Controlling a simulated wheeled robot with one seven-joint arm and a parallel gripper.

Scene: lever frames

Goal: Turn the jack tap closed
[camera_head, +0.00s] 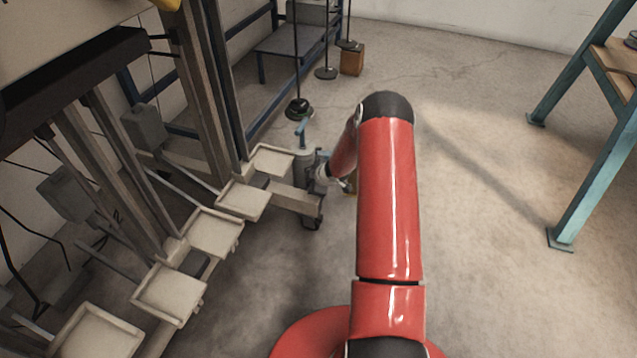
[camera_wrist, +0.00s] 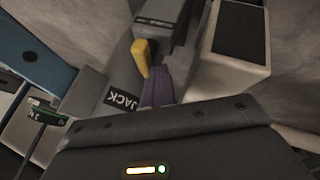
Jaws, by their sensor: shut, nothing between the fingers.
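The jack is a grey body with a black "JACK" label (camera_wrist: 122,101) in the wrist view. In the head view its upright grey body (camera_head: 303,168) stands left of my arm, at the end of the row of pale trays. The jack tap is a short yellow lever (camera_wrist: 141,54) on the jack's grey upper part. My gripper (camera_wrist: 160,84) shows purple fingers, shut and empty, just right of the yellow lever's lower end. I cannot tell whether they touch it. In the head view my arm hides most of the gripper.
Pale trays (camera_head: 213,230) step along the machine on the left. A blue-framed shelf (camera_head: 290,42) stands behind, with weighted poles (camera_head: 299,108) and a brown box (camera_head: 352,60) near it. A teal-legged table (camera_head: 590,175) stands right. The floor between is clear.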

